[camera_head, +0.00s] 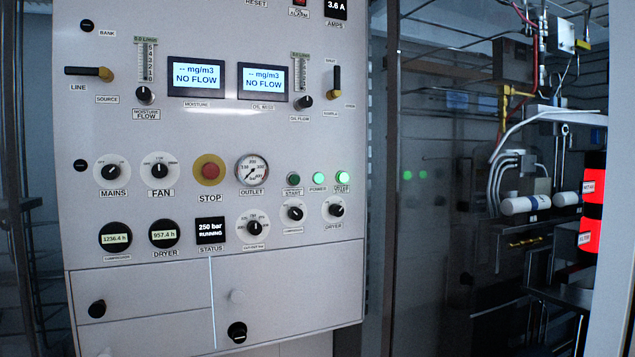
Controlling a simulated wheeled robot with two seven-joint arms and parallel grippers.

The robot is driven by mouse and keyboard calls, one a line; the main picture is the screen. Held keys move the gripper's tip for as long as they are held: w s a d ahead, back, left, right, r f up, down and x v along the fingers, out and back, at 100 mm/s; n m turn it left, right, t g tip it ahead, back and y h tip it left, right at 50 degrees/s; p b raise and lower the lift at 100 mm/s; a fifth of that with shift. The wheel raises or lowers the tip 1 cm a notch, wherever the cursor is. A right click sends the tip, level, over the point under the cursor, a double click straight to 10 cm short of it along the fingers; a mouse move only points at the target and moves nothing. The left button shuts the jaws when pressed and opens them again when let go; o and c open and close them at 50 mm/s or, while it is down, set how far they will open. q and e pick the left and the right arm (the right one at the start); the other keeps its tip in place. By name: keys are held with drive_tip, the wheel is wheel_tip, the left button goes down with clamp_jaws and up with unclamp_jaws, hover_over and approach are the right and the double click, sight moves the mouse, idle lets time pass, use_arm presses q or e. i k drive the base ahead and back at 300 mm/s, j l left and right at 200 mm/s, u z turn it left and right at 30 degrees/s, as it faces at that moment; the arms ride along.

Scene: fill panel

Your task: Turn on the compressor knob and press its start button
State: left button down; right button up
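The fill panel (230,130) is a light grey upright board that fills the left and middle of the head view. The compressor knob (295,212) is a black knob on a white round plate in the lower right of the panel; its small label is hard to read. The start button (293,180) is a dark green round button just above it, over a small label reading START. It looks dimmer than the two lit green lamps to its right, one of them the POWER lamp (318,178). Neither of my grippers can be made out.
A red STOP button (210,171) and the outlet gauge (252,170) sit left of the start button. The dryer knob (336,209) is close to the right of the compressor knob. The status display (211,231) reads 250 bar RUNNING. Pipes and white cylinders (525,204) stand at right.

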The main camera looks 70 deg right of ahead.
sight(296, 213)
drive_tip(key=z, duration=2.15)
drive_tip(key=i, duration=0.05)
